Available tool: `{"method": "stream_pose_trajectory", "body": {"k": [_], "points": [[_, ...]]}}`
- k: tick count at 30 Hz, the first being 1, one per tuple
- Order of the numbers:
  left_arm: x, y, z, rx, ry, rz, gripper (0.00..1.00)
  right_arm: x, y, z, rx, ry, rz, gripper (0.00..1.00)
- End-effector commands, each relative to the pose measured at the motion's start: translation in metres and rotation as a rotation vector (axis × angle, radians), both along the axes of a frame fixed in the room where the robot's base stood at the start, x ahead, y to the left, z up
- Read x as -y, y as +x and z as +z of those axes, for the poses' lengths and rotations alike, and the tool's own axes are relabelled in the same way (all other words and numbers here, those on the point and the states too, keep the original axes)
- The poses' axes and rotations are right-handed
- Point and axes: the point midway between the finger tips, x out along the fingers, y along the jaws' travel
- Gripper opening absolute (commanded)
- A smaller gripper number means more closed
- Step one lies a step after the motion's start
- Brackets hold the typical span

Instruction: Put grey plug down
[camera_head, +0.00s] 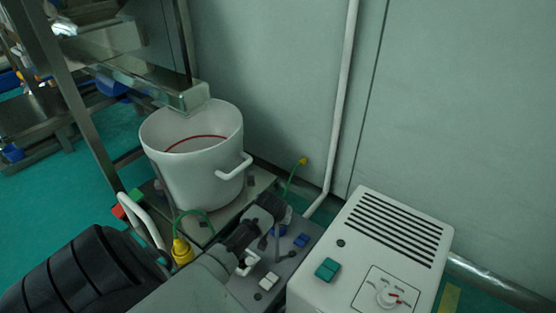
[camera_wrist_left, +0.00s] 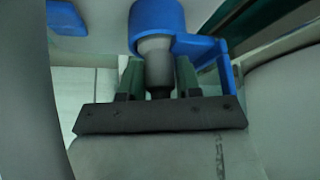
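The grey plug (camera_wrist_left: 156,60) shows in the left wrist view, upright in the picture, with a dark lower end. My left gripper (camera_wrist_left: 158,78) has its two green fingers on either side of it, seemingly touching and shut on it. The plug's upper end meets a round blue part (camera_wrist_left: 157,18) with a blue bracket-like arm at its right; I cannot tell whether they are joined. In the head view my left arm reaches in from the lower left over the grey switch box (camera_head: 315,246); the plug cannot be made out clearly there. My right gripper is out of view.
A white pot (camera_head: 200,180) with a side handle stands behind my left arm. A yellow plug (camera_head: 182,251) with a green cable is close by. A white control box (camera_head: 340,265) with a green switch and dial stands at the right. A wall closes the back.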

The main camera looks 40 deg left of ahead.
Motion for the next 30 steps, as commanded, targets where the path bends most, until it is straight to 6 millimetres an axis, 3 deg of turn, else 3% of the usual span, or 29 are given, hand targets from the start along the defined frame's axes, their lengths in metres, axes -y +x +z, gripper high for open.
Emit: {"method": "stream_pose_trajectory", "body": {"k": [1,4,14,17,30], "points": [[0.0,0.0,0.0,0.0,0.0,0.0,0.41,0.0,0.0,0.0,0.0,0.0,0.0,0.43],[0.0,0.0,0.0,0.0,0.0,0.0,0.55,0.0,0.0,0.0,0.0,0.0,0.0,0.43],[0.0,0.0,0.003,0.002,0.0,0.0,0.55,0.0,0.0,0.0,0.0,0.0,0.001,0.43],[0.001,-0.002,0.013,0.0,0.0,-0.001,0.55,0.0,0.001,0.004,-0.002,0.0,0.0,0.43],[0.018,-0.033,0.077,0.0,-0.001,0.0,0.55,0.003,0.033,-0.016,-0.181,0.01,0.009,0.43]]}}
